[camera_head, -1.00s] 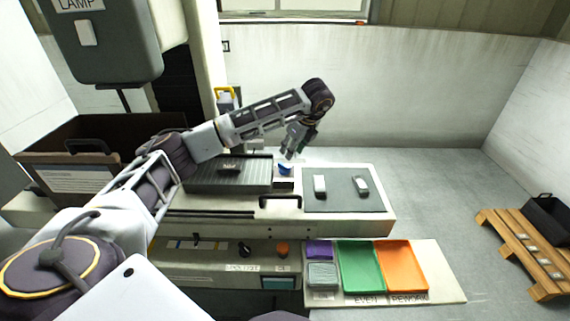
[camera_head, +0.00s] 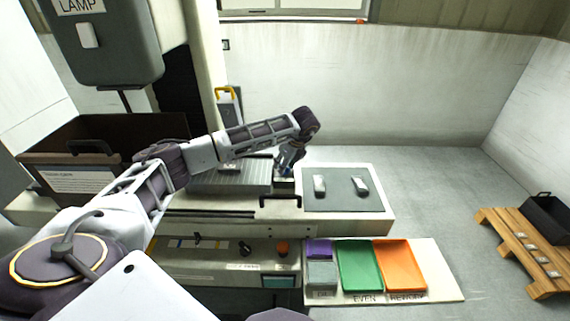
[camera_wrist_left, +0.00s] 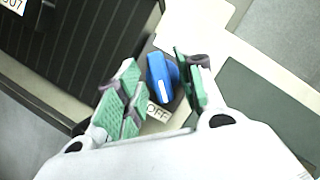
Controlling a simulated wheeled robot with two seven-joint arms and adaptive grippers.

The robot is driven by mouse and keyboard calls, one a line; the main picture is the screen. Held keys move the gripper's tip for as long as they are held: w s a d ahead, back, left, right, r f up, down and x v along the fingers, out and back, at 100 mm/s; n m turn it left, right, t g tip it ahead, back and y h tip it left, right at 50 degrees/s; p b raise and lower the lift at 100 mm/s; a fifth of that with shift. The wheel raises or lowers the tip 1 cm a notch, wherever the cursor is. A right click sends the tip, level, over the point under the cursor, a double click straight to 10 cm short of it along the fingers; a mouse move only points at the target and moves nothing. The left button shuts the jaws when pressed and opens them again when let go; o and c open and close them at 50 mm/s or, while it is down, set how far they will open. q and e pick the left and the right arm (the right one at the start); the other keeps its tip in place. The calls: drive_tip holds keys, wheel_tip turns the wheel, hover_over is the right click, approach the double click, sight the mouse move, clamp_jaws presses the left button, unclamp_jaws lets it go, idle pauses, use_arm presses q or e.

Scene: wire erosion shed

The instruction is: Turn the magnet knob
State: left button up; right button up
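The blue magnet knob (camera_wrist_left: 160,78) shows in the left wrist view, with a pale mark on it and an OFF label (camera_wrist_left: 157,112) beside it. My left gripper (camera_wrist_left: 155,84) is open, with green-padded fingers on either side of the knob. Whether the pads touch it I cannot tell. In the head view the left gripper (camera_head: 289,160) points down over the knob, which is mostly hidden there. The dark ribbed plate (camera_head: 230,180) lies just left of the knob. My right gripper is not in view.
A dark mat (camera_head: 342,201) with two small metal blocks lies right of the knob. A black handle (camera_head: 280,198) sits in front. Purple, grey, green (camera_head: 360,266) and orange trays (camera_head: 402,265) stand lower right. A brown box (camera_head: 70,150) stands at left.

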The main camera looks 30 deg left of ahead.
use_arm(q)
clamp_jaws()
